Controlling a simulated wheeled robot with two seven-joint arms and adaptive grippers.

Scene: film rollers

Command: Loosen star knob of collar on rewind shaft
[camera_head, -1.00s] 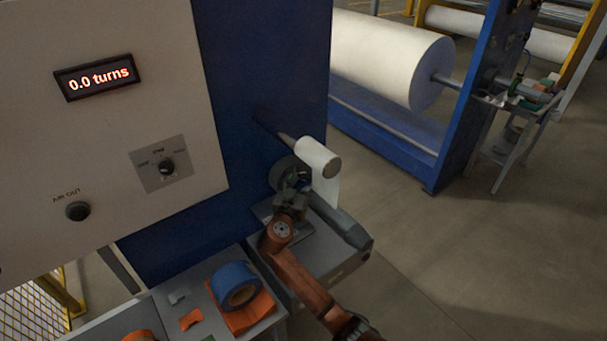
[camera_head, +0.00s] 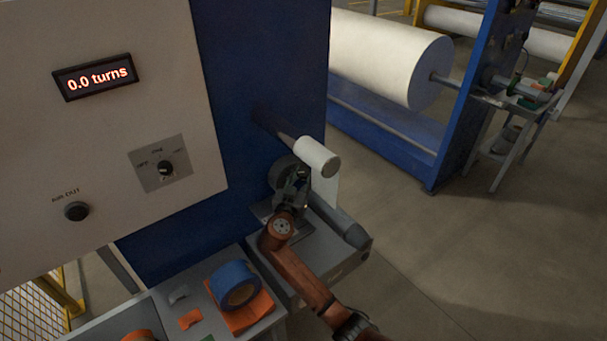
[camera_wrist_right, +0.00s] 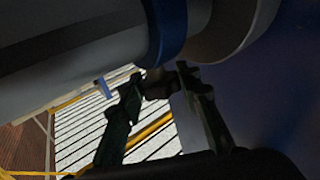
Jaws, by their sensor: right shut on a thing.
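In the right wrist view a thick grey shaft (camera_wrist_right: 75,62) runs across the top left. A blue ring (camera_wrist_right: 166,28) sits around it, with a paler round part (camera_wrist_right: 232,28) beside it. Below the ring a small dark knob (camera_wrist_right: 157,84) hangs between the fingers of my right gripper (camera_wrist_right: 160,78), which is shut on it. In the head view my right gripper (camera_head: 292,193) is in front of a dark grey round part (camera_head: 287,172), below the white roll. There the knob and collar are too small and hidden to make out. My left gripper is not in view.
A white roll (camera_head: 318,158) sticks out from the blue machine wall (camera_head: 262,75). The panel (camera_head: 90,165) reads "0.0 turns" on its display (camera_head: 93,77). A blue tape roll (camera_head: 235,283) lies on the bench at lower left. Clear floor (camera_head: 440,250) is at right.

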